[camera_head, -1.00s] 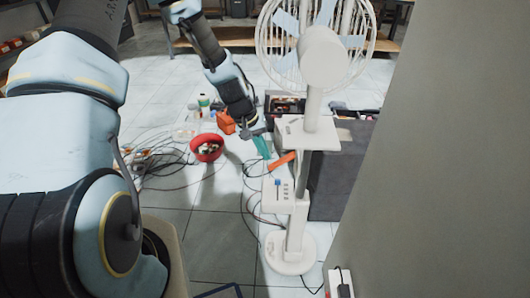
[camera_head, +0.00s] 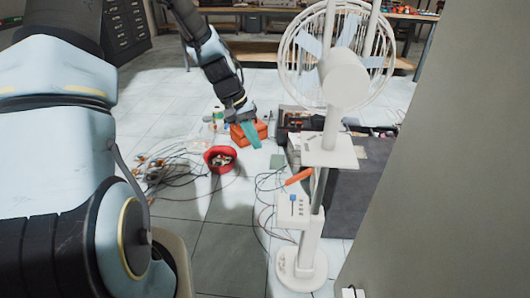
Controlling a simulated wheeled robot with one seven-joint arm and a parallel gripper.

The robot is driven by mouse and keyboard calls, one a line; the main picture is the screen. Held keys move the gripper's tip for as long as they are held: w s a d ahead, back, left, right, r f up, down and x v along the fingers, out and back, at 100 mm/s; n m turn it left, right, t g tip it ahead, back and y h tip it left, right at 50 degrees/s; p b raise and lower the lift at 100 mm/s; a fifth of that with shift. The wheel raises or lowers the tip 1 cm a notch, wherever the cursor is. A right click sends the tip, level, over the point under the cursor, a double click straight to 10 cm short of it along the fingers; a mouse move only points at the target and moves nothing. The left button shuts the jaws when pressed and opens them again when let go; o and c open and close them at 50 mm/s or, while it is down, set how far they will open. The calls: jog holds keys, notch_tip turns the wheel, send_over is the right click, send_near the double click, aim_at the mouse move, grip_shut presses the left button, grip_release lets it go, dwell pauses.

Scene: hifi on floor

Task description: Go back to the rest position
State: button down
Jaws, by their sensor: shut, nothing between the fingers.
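My gripper (camera_head: 252,136) hangs at the end of my arm near the middle of the view, its teal fingers pointing down. It looks shut, with nothing held. It appears in front of an orange case (camera_head: 240,131) and up and to the right of a red bowl (camera_head: 219,166) with small items in it. Whether the fingers touch the case cannot be told. The near part of my arm fills the left side of the view and hides the floor there.
A white standing fan (camera_head: 344,78) stands right of my gripper, with a grey box (camera_head: 352,190) behind it. Cables (camera_head: 165,170) lie on the floor at left. An orange tool (camera_head: 299,177) is beside the fan. A grey wall (camera_head: 455,170) closes the right. Tiles ahead are partly clear.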

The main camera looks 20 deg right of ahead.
jog(key=shift+w+a+r, duration=0.15)
jog(key=shift+a+r, duration=0.15)
jog(key=shift+r, duration=0.1)
jog(key=shift+a, duration=0.1)
jog(key=s+a+r+n+t+y+p, duration=0.1)
jog(key=a+r, duration=0.3)
jog(key=a, duration=0.4)
jog(key=s+a+r+n+t+y+p, duration=0.1)
jog(key=s+a+r, duration=0.3)
jog(key=a, duration=0.4)
jog(key=s+a+r+n+t+y+p, duration=0.1)
jog(key=s+a+r, duration=0.2)
jog(key=a, duration=0.6)
jog(key=shift+r+n+y, duration=0.3)
jog(key=shift+r+n, duration=0.1)
jog(key=shift+r, duration=0.5)
